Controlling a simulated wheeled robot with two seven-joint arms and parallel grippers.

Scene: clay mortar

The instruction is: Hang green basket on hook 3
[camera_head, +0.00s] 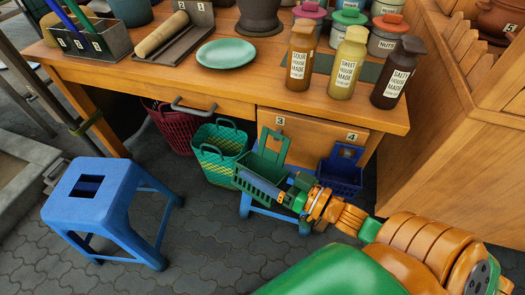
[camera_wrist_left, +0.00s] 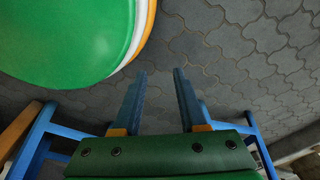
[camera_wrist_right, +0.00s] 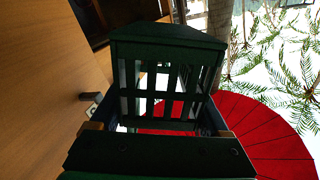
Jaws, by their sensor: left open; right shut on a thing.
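The green basket (camera_head: 262,178) has slatted sides and a tall back plate with a cut-out. My right gripper (camera_head: 298,192) is shut on it at its right side. It also fills the middle of the right wrist view (camera_wrist_right: 165,75). The basket is in front of the table, its back plate just below the label 3 (camera_head: 280,121). The hook there is hidden in the head view, so I cannot tell whether the plate touches it. A small grey hook-like piece (camera_wrist_right: 92,97) shows left of the basket in the right wrist view. My left gripper (camera_wrist_left: 160,76) is open and empty.
A blue basket (camera_head: 340,177) is below label 4 (camera_head: 352,136), close to the right. A green woven basket (camera_head: 219,160) and a red basket (camera_head: 172,127) are to the left. A blue stool (camera_head: 110,200) stands at left. Bottles crowd the table (camera_head: 225,86).

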